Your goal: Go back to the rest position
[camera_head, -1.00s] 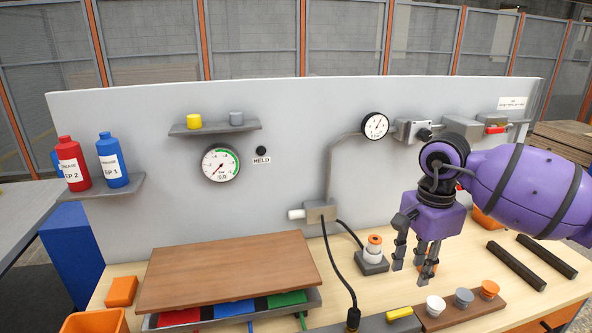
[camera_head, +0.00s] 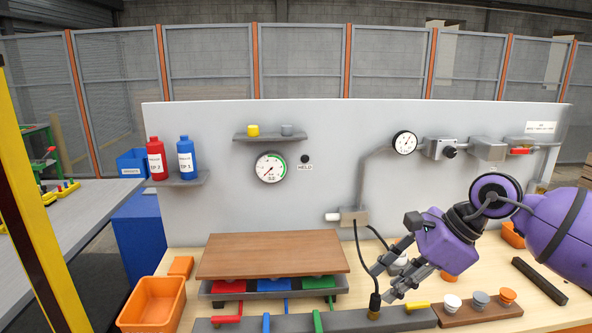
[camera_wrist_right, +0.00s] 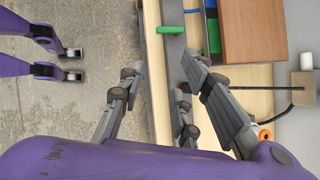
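The brown wooden board (camera_head: 272,254) lies flat over a rack (camera_head: 205,287) with red, blue and green trays at the left of the bench. Part of the board also shows in the wrist view (camera_wrist_right: 260,30). My right gripper (camera_head: 381,282) is to the right of the board, apart from it, above the bench front. Its fingers point left and down. In the wrist view the right gripper (camera_wrist_right: 160,75) has its fingers spread, with nothing between them. My left gripper does not show in the head view, and I cannot identify it in the wrist view.
An orange bin (camera_head: 153,303) stands at the bench's left. A grey strip (camera_head: 345,320) with coloured handles runs along the front. Beside it, a brown block (camera_head: 483,312) holds white, grey and orange knobs. A black cable (camera_head: 361,265) hangs close behind my right gripper.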

